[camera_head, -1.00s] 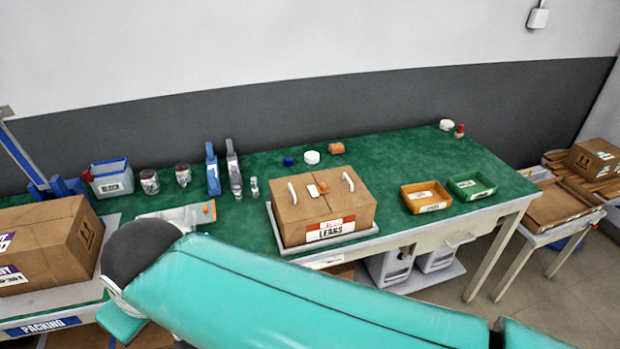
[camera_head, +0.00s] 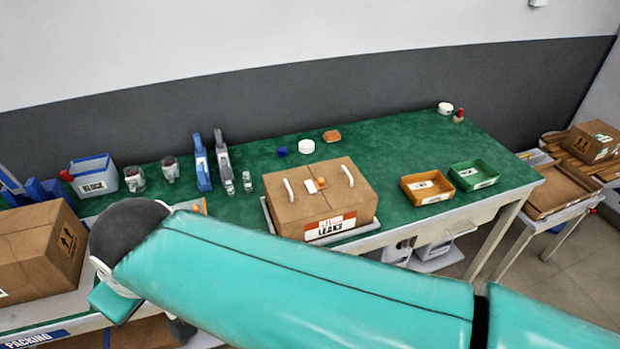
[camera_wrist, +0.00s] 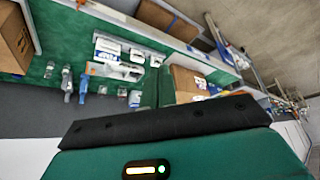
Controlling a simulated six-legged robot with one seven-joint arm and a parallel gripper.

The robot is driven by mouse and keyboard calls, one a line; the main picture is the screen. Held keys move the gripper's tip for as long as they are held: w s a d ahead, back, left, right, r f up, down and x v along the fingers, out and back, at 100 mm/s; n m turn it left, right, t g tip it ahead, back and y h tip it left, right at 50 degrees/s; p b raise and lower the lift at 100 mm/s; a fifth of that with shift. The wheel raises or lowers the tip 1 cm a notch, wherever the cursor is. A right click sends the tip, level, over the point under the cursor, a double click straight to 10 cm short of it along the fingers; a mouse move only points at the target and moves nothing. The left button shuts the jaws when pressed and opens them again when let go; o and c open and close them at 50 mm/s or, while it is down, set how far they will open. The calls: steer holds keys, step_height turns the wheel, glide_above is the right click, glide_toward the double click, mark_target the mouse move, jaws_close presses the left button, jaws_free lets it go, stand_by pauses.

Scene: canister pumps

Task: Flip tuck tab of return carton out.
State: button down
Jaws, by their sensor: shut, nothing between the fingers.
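The return carton (camera_head: 322,199) is a brown box with a red and white "RETURN LEAKS" label on its front. It sits on a pale tray on the green bench, at the middle of the head view. Its top looks closed, with a centre seam, two white strips standing up and a small white and orange piece at the middle. I cannot make out the tuck tab for sure. A brown carton at the upper left of the wrist view (camera_wrist: 14,40) appears to be the same one.
Orange (camera_head: 427,187) and green (camera_head: 473,176) trays stand right of the carton. Bottles, a blue-handled tool (camera_head: 202,162) and a "BLOCK" bin (camera_head: 94,174) stand left. Another carton (camera_head: 40,245) is at the far left.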

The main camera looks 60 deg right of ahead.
steer(key=w+d+f+m+g+h, duration=0.1)
steer(key=w+d+f+m+h, duration=0.15)
steer(key=d, duration=0.85)
steer(key=w+d+f+m+g+h, duration=0.1)
steer(key=w+d+f+m+g, duration=0.2)
steer(key=d, duration=0.8)
steer(key=s+d+m+g+h, duration=0.1)
steer(key=s+d+m+h, duration=0.1)
steer(key=d, duration=0.6)
steer(key=s+d+f+m+g+h, duration=0.1)
steer(key=s+d+m+h, duration=0.1)
steer(key=d, duration=0.7)
steer(key=s+m, duration=0.1)
steer(key=s, duration=0.1)
steer(key=shift+s+d+f+g, duration=0.2)
steer(key=shift+s+f+g, duration=0.1)
steer(key=shift+f, duration=0.1)
glide_toward(315, 183)
steer(key=f, duration=0.1)
steer(key=w+f, duration=0.1)
steer(key=f, duration=0.1)
steer(key=w+f, duration=0.1)
steer(key=shift+d+f, duration=0.4)
steer(key=shift+s+d+r, duration=0.15)
steer(key=shift+s+d, duration=0.65)
steer(key=shift+s, duration=0.15)
steer(key=shift+s+d, duration=0.4)
steer(key=shift+d, duration=0.1)
